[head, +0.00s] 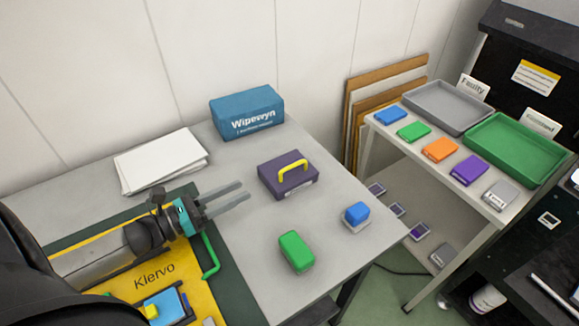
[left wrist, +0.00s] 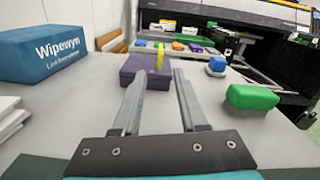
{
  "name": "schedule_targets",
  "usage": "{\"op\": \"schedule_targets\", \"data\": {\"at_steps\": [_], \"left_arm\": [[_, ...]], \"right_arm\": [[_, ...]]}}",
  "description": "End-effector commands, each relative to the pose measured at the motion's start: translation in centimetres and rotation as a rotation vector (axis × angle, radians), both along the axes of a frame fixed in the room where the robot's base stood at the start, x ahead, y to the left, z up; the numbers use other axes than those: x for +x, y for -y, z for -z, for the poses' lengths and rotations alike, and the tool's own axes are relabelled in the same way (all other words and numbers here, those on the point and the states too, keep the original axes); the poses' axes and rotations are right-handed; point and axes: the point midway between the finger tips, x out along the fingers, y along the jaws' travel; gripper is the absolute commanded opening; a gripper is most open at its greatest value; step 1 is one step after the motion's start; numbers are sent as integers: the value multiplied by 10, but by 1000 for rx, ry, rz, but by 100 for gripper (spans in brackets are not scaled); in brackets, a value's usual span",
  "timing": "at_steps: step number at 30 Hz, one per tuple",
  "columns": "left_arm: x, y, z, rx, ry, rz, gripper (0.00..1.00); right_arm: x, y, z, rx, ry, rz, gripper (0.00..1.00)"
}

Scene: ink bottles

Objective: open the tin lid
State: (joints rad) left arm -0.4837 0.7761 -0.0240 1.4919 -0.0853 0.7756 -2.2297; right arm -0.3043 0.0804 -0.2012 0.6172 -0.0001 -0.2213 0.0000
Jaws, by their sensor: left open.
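A purple box (head: 288,178) with a yellow arched handle (head: 293,167) on top stands on the grey table; it looks like the tin, and its top looks shut. It also shows in the left wrist view (left wrist: 150,66), beyond my fingers. My left gripper (head: 243,192) is open and empty, its fingers pointing right toward the purple box, with a gap between. In the left wrist view the two fingers (left wrist: 162,76) lie apart in line with the box. My right gripper is not in view.
A blue Wipewyn box (head: 247,112) and white papers (head: 160,160) stand at the back. Green (head: 296,252) and blue (head: 357,214) items sit at the front right. A yellow Klervo panel (head: 130,285) with a green handle (head: 211,258) lies under my left arm. A side shelf holds trays.

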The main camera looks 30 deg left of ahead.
Motion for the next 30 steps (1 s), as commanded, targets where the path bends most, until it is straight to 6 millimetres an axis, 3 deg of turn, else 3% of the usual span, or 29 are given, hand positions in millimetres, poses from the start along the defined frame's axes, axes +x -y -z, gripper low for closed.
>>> {"op": "schedule_targets", "data": {"at_steps": [21,30], "left_arm": [[90,52,-2,-2,4,0,42],[120,69,-1,-1,2,0,42]], "right_arm": [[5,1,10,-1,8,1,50],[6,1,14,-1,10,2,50]]}}
